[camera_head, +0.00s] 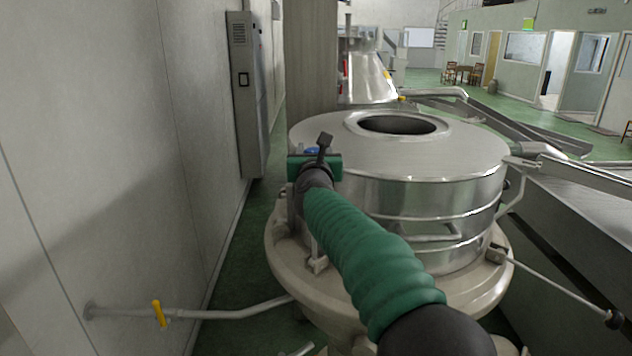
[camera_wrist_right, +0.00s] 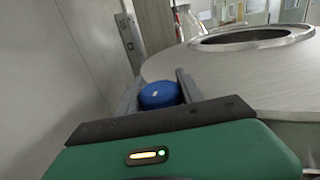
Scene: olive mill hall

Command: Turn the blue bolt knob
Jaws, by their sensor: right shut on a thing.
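The blue bolt knob (camera_wrist_right: 160,95) sits at the rim of the steel drum, between the two fingers of my right gripper (camera_wrist_right: 158,92) in the right wrist view. The fingers stand on either side of it and the gripper is shut on it. In the head view my right gripper (camera_head: 312,152) is at the left edge of the drum, with the green-sleeved arm reaching in from the lower right. Only a small blue part of the knob (camera_head: 312,150) shows there, the rest hidden behind the gripper. My left gripper is in neither view.
The round steel drum (camera_head: 400,190) with an open top hole stands on a beige base (camera_head: 330,290). A pale wall (camera_head: 90,150) with a grey electrical box (camera_head: 245,95) is close on the left. A pipe with a yellow valve handle (camera_head: 158,314) runs low at left.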

